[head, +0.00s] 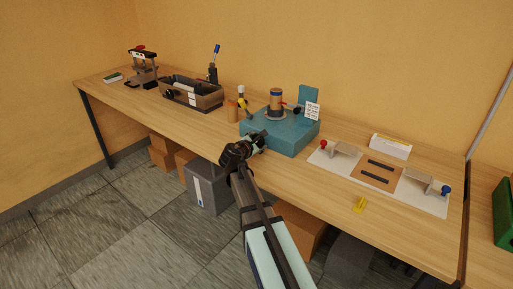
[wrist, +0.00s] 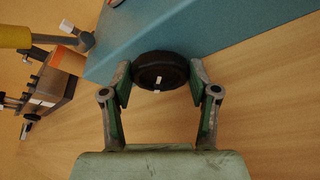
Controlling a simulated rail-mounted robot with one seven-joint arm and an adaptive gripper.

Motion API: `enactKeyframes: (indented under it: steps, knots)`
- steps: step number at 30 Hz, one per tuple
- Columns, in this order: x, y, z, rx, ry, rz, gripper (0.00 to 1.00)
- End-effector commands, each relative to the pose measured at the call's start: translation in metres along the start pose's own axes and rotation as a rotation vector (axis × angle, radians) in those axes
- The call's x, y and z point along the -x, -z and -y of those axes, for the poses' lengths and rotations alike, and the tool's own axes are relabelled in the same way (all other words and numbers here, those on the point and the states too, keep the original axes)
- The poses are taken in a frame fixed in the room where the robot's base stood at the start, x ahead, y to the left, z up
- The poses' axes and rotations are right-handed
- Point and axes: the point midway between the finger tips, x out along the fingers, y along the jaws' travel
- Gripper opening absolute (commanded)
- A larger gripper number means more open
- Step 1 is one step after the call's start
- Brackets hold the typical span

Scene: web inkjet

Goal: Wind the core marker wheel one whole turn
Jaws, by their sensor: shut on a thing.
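The core marker wheel (wrist: 160,72) is a dark round knob with a small white mark on its face. It sits at the side of the blue-teal machine (head: 287,132), whose casing also fills the upper part of the wrist view (wrist: 190,35). My gripper (wrist: 160,84) is shut on the wheel, one finger at its left side and one at its right. In the head view, my gripper (head: 254,141) is at the machine's front left side, and it hides the wheel there. The white mark shows slightly below the middle of the wheel's face in the wrist view.
A dark bin (head: 191,94) and small bottles stand left of the machine on the wooden bench (head: 300,190). A yellow-handled tool (wrist: 18,37) is close at the wrist view's upper left.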

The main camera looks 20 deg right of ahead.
Motion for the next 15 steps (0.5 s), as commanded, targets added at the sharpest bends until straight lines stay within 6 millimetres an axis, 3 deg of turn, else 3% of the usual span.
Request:
enactKeyframes:
  steps: [15]
  knots:
    - [-0.0012, -0.0009, 0.0005, -0.107, -0.045, 0.002, 0.25]
